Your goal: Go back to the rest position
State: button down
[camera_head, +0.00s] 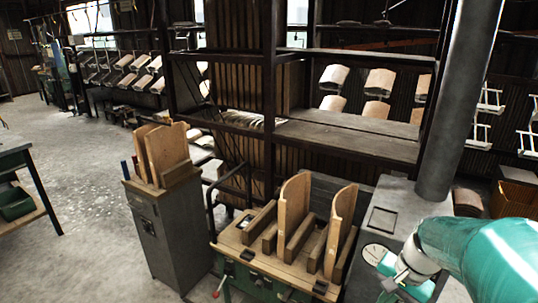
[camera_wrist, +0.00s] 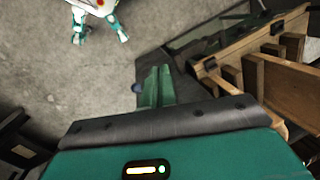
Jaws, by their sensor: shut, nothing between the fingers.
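My gripper (camera_wrist: 155,72) shows in the wrist view as two narrow green fingers side by side, past the dark front edge of its teal housing. It is shut with nothing between the fingers. Below it in that view is bare concrete floor, with the workbench to the right. In the head view my teal arm comes in from the right edge over the grey cabinet (camera_head: 400,205). The fingers are not clear in that view.
The green workbench (camera_head: 262,266) holds upright curved wooden boards (camera_head: 293,213). A grey cabinet (camera_head: 160,238) with wooden boards stands left of it. A thick grey post (camera_head: 463,95) rises beside my arm. Open floor (camera_head: 75,190) lies to the left.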

jog(key=s+a+r+n+t+h, duration=0.1)
jog(key=s+a+r+n+t, duration=0.1)
jog(key=s+a+r+n, duration=0.2)
jog(key=s+a+r+n+t+h, duration=0.1)
jog(key=s+a+r+n, duration=0.3)
jog(key=a, duration=0.5)
notch_tip(320, 180, up, 3)
jog(key=shift+f+n+t+h, duration=0.2)
jog(key=shift+n+t+h, duration=0.1)
jog(key=shift+n+t, duration=0.45)
dwell(0.5)
